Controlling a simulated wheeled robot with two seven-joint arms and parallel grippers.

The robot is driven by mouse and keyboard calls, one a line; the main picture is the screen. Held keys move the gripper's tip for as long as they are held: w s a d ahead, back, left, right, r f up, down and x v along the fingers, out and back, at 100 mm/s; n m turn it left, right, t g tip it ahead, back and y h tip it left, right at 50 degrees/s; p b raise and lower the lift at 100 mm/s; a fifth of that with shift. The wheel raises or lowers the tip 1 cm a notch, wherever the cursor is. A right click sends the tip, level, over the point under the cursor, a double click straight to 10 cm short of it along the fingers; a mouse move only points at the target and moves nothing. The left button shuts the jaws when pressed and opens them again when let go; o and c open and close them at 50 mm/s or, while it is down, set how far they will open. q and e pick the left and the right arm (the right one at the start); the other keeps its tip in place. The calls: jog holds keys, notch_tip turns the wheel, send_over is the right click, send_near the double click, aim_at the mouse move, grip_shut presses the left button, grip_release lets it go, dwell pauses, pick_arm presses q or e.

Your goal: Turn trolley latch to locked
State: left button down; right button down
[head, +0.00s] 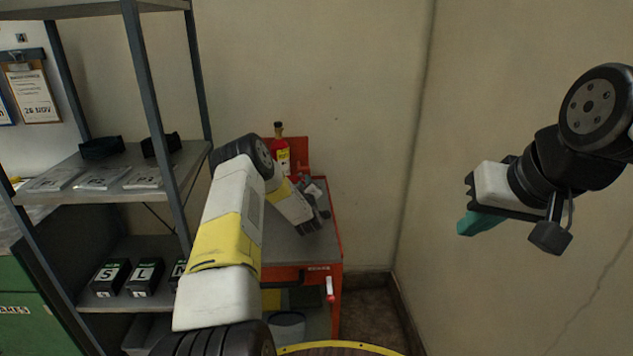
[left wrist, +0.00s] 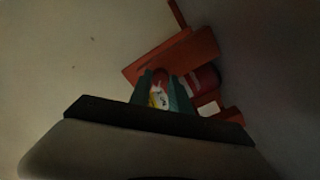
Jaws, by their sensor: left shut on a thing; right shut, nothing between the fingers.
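The orange-red trolley (head: 337,240) with a grey top stands against the wall in the head view. A small red and white lever-like piece (head: 329,289) hangs at its front right, below a small label; I cannot tell whether it is the latch or how it is set. My left gripper (head: 316,192) is over the trolley top, its fingers mostly hidden. In the left wrist view its teal fingers (left wrist: 164,92) are shut on a small red, yellow and white piece (left wrist: 160,97) with dark lettering. My right gripper (head: 470,225) is shut and empty, raised at the right.
A red bottle (head: 281,152) with a yellow label stands at the trolley's back. A grey metal shelf (head: 190,165) with packets and lettered black boxes (head: 145,277) is at the left. A grey bin (head: 287,327) is low down at the trolley. The wall corner is bare at the right.

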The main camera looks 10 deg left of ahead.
pick_arm(q)
jog(key=n, duration=0.4)
jog(key=shift+a+n, duration=0.1)
jog(key=shift+n, duration=0.2)
jog(key=shift+f+n, duration=0.15)
jog(key=shift+n, duration=2.05)
jog(key=c, duration=1.2)
grip_release()
jog(key=shift+s, duration=0.1)
jog(key=v, duration=0.7)
jog(key=shift+s, duration=0.35)
